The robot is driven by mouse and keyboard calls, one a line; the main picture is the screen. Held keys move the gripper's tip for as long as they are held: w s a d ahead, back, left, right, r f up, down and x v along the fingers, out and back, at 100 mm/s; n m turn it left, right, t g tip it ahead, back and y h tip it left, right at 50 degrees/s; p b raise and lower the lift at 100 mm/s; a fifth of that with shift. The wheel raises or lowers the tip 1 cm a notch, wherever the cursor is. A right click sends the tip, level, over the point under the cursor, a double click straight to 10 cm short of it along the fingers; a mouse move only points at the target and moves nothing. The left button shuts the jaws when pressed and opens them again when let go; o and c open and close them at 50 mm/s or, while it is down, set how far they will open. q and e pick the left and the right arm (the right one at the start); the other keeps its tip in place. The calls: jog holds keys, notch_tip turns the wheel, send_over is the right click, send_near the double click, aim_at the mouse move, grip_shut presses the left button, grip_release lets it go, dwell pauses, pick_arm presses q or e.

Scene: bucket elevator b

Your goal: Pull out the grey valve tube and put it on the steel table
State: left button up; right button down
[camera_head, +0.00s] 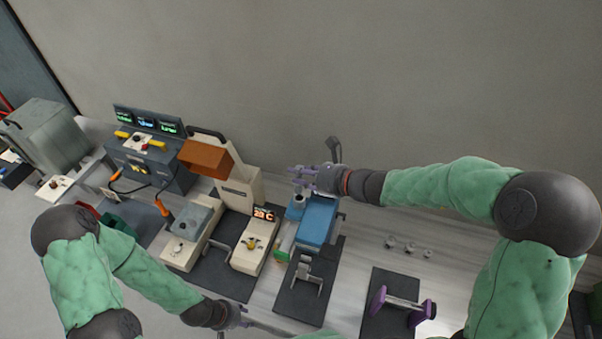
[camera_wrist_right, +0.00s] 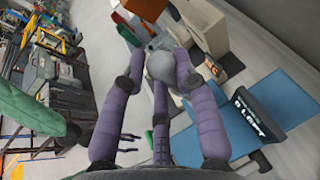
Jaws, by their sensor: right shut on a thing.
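My right gripper (camera_head: 300,179) comes in from the right, above the blue machine (camera_head: 318,220). In the right wrist view its purple fingers (camera_wrist_right: 165,85) are shut on a rounded grey thing (camera_wrist_right: 163,66), which looks like the end of the grey valve tube; the fingers hide part of it. In the head view a small pale grey piece (camera_head: 298,199) shows just below the fingers, at the blue machine's upper left. The steel table (camera_head: 365,228) is the light grey top around the machines. My left gripper (camera_head: 236,317) is low in the head view, away from the tube; its fingers are unclear.
A beige machine with an orange hopper (camera_head: 205,158) and a red display stands left of the blue machine. Several small clear pieces (camera_head: 410,246) and a purple-ended stand (camera_head: 402,304) on a dark mat are to the right. Bare table lies between them and the blue machine.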

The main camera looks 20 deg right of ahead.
jog(key=shift+r, duration=0.15)
jog(key=shift+r+p, duration=0.85)
jog(key=shift+r, duration=1.05)
